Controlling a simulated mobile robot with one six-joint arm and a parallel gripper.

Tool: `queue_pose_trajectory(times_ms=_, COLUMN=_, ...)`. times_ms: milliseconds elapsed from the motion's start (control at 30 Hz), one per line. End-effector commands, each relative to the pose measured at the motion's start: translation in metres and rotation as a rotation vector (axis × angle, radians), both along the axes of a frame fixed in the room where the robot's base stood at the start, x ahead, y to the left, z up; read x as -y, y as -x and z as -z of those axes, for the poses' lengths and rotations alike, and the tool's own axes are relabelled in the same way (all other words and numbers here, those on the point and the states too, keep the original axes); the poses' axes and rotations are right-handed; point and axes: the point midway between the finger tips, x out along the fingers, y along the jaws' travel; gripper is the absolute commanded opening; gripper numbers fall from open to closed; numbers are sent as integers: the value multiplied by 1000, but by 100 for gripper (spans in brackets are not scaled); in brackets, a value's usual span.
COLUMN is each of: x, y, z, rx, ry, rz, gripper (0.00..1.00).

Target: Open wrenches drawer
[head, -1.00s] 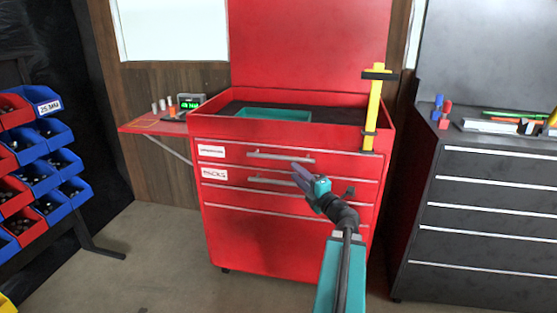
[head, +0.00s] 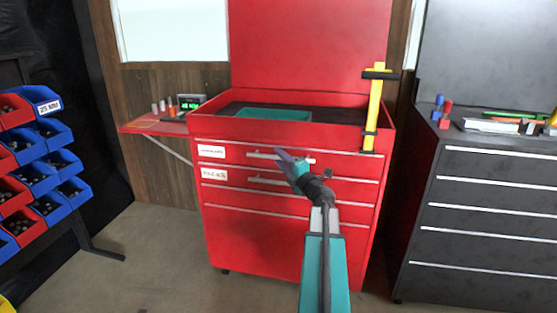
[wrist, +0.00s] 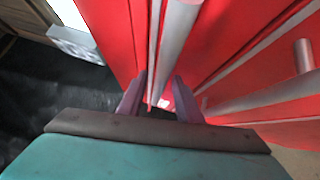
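The red tool cart (head: 270,245) has a top drawer (head: 345,169) with a white label (head: 211,151) whose text is too blurred to read for sure. Its silver bar handle (head: 262,155) runs across the drawer front, and the drawer looks closed. My gripper (head: 284,157) is in front of this handle and hides part of it. In the wrist view, my gripper (wrist: 157,98) has its purple fingers apart, with the silver handle (wrist: 175,45) running down toward the gap between them. Whether the fingers touch it, I cannot tell.
A second drawer with its own handle (head: 265,181) and label (head: 214,174) sits just below. A yellow post tool (head: 375,105) stands at the cart's right. A black cabinet (head: 480,215) is at right, and blue and red bins (head: 40,175) at left.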

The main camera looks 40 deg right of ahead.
Motion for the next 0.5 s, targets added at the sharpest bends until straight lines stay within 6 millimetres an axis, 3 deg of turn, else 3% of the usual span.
queue_pose_trajectory(times_ms=467, x=2, y=-8, z=-1, rx=0, ry=0, rz=1, gripper=32)
queue_pose_trajectory(times_ms=500, x=2, y=-8, z=-1, rx=0, ry=0, rz=1, gripper=29)
